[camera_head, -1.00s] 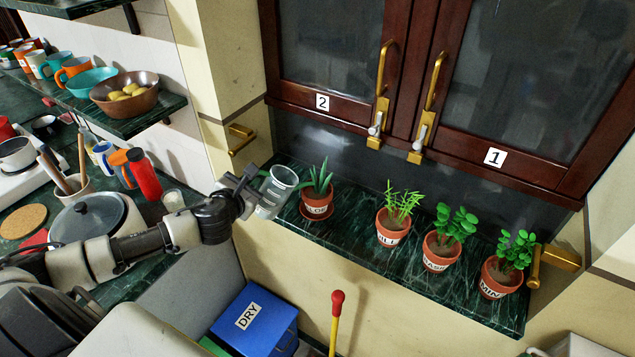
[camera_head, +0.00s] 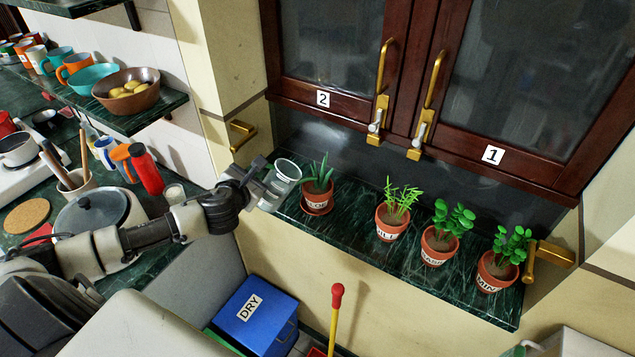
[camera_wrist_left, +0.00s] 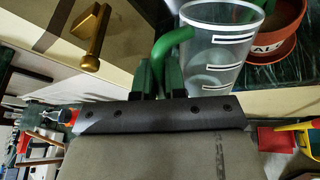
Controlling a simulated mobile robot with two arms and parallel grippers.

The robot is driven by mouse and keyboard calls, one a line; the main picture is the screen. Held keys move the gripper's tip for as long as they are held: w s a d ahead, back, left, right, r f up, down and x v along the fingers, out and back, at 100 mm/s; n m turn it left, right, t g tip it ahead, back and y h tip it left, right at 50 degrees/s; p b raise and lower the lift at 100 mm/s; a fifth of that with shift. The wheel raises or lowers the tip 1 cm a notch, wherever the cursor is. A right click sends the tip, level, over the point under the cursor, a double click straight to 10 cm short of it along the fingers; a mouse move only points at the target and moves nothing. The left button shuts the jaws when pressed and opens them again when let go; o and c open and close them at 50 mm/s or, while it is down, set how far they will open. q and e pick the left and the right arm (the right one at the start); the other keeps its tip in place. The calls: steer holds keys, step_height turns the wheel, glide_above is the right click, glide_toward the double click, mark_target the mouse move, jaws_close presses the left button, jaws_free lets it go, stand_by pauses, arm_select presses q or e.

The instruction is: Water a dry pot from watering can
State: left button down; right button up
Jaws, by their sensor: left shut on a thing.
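My left gripper (camera_head: 258,182) is shut on the green handle (camera_wrist_left: 172,42) of a clear jug (camera_head: 281,184) with white marks. The jug is held tilted at the left end of the green marble ledge, just left of the aloe pot (camera_head: 317,199). In the wrist view the jug (camera_wrist_left: 222,50) looks see-through, and I cannot tell whether water is in it. The aloe pot stands on a saucer. Farther right stand the dill pot (camera_head: 391,229), the basil pot (camera_head: 437,249) and the mint pot (camera_head: 494,276). Soil dryness cannot be told. My right gripper is not in view.
Dark wooden cabinet doors (camera_head: 340,60) with brass handles hang behind the marble ledge (camera_head: 350,237). Below are a blue box labelled DRY (camera_head: 258,318) and a red-tipped yellow stick (camera_head: 335,310). A counter with a lidded pot (camera_head: 92,212) and a bowl shelf lie left.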

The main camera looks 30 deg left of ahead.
arm_select(q)
steer(key=shift+w+d+r+p, duration=0.3)
steer(key=shift+d+r+p, duration=0.15)
steer(key=shift+p, duration=0.25)
steer(key=shift+a+r, duration=0.1)
steer(key=shift+r, duration=0.05)
steer(key=shift+w+d+r+m+p, duration=0.1)
steer(key=shift+d+r+m+p, duration=0.15)
steer(key=shift+p, duration=0.2)
steer(key=shift+a+g, duration=0.1)
steer(key=shift+g, duration=0.2)
steer(key=shift+w+r+p, duration=0.1)
steer(key=shift+p, duration=0.2)
steer(key=shift+r, duration=0.1)
stand_by(0.3)
steer(key=shift+w+d, duration=0.1)
steer(key=shift+d, duration=0.15)
